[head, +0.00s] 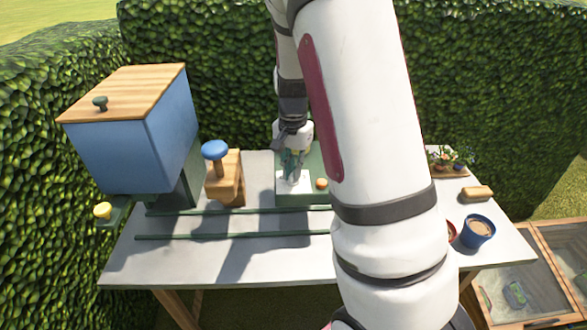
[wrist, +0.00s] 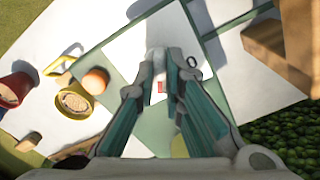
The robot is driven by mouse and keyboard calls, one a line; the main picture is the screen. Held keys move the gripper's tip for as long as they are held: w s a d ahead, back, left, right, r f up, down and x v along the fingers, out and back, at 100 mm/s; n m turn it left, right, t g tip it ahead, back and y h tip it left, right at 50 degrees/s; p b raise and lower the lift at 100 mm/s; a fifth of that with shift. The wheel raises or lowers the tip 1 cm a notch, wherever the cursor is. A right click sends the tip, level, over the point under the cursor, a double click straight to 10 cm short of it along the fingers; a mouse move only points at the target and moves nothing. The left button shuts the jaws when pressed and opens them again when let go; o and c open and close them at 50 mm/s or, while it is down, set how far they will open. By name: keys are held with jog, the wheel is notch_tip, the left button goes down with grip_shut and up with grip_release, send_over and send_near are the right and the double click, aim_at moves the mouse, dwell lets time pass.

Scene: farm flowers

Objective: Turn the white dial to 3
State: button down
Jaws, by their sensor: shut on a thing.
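My gripper (head: 293,168) reaches down onto a white panel (head: 288,187) on a green board (head: 322,160) at the back middle of the table. In the wrist view, my gripper (wrist: 160,68) has its fingertips shut on the white dial (wrist: 157,54), which is mostly hidden between them. The white panel (wrist: 128,50) carries a dark ring-shaped mark (wrist: 192,61), like a 0, right of the fingertips. A small red mark (wrist: 162,87) shows between the fingers. I cannot read a 3 or tell the dial's setting.
A round orange-brown knob (head: 321,184) sits on the board's right. Left stand a wooden block with a blue knob (head: 215,150) and a blue box (head: 130,145) with a wooden lid. Green rails (head: 230,235) cross the table. A blue pot (head: 478,231) is at right. The table's front is clear.

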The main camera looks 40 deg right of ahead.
jog(key=m, duration=0.5)
jog(key=shift+w+r+m+p, duration=0.1)
jog(key=shift+m+p, duration=0.2)
dwell(0.4)
jog(key=c, duration=1.7)
grip_release()
notch_tip(320, 180, up, 12)
